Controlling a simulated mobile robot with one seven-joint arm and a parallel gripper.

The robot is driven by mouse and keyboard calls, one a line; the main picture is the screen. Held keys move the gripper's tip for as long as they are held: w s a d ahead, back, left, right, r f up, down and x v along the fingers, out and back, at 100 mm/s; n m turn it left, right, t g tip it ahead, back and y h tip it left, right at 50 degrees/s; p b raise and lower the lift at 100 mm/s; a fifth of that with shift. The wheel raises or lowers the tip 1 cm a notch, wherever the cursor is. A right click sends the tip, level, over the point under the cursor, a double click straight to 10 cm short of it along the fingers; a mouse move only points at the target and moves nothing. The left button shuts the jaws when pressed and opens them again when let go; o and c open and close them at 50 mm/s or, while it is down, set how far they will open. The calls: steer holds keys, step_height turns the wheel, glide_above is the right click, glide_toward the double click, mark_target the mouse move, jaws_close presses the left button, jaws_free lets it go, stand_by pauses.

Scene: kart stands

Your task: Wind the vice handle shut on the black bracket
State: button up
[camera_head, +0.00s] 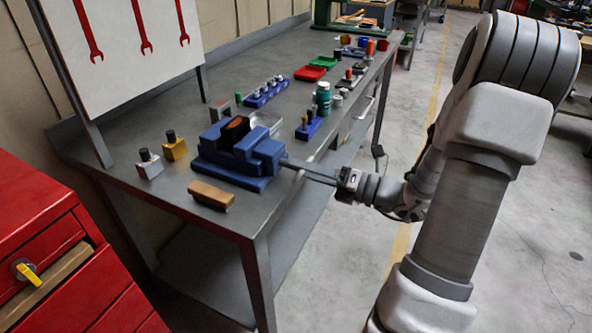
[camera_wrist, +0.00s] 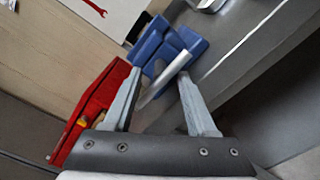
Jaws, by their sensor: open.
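The blue vice (camera_head: 262,150) stands on the near end of the grey bench, and it also shows in the wrist view (camera_wrist: 165,45). A dark block with an orange-brown face, probably the black bracket (camera_head: 235,129), sits upright between its jaws; I cannot tell whether both jaws touch it. My gripper (camera_head: 292,165) reaches in from the right at the vice's front. In the wrist view its open fingers (camera_wrist: 158,76) stand on either side of a pale grey bar, the vice handle (camera_wrist: 164,76). The handle's details are too small to make out in the head view.
A tan wooden block (camera_head: 211,195) lies before the vice. Silver (camera_head: 149,164) and yellow (camera_head: 175,149) blocks stand left of it. A blue holder (camera_head: 308,127) and a green bottle (camera_head: 323,98) stand behind. A red cabinet (camera_head: 50,235) is at left. The aisle right is clear.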

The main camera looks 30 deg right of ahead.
steer(key=shift+x, duration=1.15)
